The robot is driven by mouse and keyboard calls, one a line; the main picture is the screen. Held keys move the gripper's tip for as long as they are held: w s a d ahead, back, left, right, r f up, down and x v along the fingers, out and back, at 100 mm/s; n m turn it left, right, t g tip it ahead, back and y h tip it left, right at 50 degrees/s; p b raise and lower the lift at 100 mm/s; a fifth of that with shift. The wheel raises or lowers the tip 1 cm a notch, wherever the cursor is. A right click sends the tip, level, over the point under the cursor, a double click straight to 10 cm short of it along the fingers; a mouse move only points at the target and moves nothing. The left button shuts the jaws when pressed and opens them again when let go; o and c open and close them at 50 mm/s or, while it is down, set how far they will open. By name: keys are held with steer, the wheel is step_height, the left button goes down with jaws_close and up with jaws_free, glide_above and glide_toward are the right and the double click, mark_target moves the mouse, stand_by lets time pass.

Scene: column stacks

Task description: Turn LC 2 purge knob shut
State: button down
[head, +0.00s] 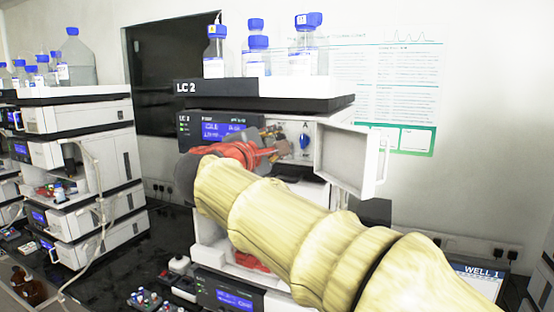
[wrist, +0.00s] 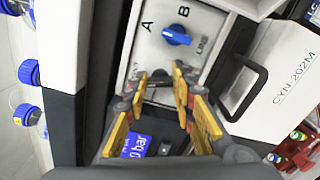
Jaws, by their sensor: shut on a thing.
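The LC 2 stack stands in the middle of the head view, its name on the top tray (head: 215,87). Its pump module has an open front, with a pale panel bearing a blue selector knob (head: 304,140) marked A, B and LINE. This blue knob also shows in the wrist view (wrist: 177,36), beyond the fingertips and clear of them. My gripper (head: 274,142) reaches the panel just left of and below the blue knob.
An open white door (head: 347,160) stands out right of the panel, close to my arm. Blue-capped bottles (head: 306,45) stand on the top tray. A lit display (head: 222,130) is left of my gripper. Another stack (head: 95,150) stands at left.

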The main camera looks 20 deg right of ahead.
steer(key=shift+f+m+b, duration=0.2)
steer(key=shift+m+b, duration=1.7)
steer(key=shift+b, duration=0.25)
steer(key=c, duration=1.8)
jaws_free()
steer(key=shift+r, duration=0.1)
steer(key=shift+o, duration=0.2)
steer(key=v, duration=1.2)
